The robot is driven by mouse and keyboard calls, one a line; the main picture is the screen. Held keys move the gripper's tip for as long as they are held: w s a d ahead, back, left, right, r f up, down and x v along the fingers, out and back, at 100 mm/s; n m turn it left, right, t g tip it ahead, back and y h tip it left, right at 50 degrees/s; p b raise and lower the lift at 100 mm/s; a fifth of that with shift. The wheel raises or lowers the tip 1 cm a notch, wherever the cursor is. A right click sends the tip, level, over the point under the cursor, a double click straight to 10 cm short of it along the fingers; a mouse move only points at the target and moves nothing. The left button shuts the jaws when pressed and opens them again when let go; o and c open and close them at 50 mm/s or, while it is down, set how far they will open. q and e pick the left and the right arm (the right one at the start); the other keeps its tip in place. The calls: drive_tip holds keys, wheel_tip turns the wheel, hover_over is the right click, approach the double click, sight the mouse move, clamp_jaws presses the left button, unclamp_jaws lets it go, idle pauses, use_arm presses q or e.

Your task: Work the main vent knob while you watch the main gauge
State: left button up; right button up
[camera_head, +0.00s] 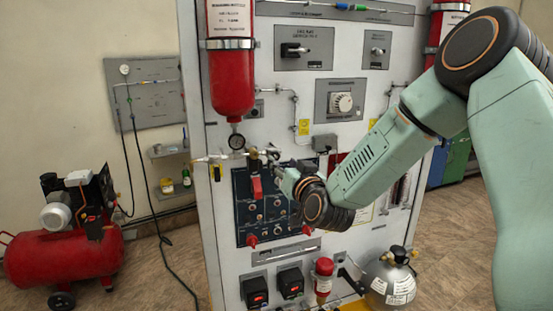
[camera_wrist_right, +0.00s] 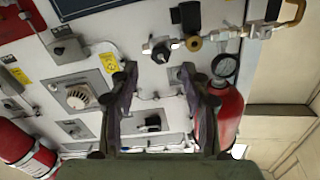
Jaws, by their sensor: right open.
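The round gauge (camera_head: 237,141) hangs under the red cylinder on the panel. It also shows in the wrist view (camera_wrist_right: 223,65); its reading is too small to make out. A dark knob (camera_wrist_right: 160,50) sits on the panel beside a brass fitting, near the gauge; I take it for the main vent knob, but no label is readable. My right gripper (camera_head: 282,172) is at the panel, just right of and below the gauge. In the wrist view its fingers (camera_wrist_right: 158,72) are apart and empty, with the knob just beyond and between the tips. My left gripper is not in view.
A red cylinder (camera_head: 231,80), a white dial (camera_head: 341,103) and a dark blue switch panel (camera_head: 250,215) surround the work area. A red-handled valve (camera_head: 257,187) hangs close to the gripper.

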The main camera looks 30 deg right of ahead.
sight(276, 157)
drive_tip(key=x, duration=0.3)
drive_tip(key=shift+w+f, duration=0.15)
drive_tip(key=shift+w, duration=0.3)
drive_tip(key=shift+w+d, duration=0.2)
drive_tip(key=shift+s, duration=0.1)
drive_tip(key=shift+a, duration=0.15)
drive_tip(key=shift+c, duration=0.5)
drive_tip(key=shift+w, duration=0.25)
drive_tip(key=c, duration=0.3)
drive_tip(key=shift+s, duration=0.1)
drive_tip(key=c, duration=0.3)
clamp_jaws()
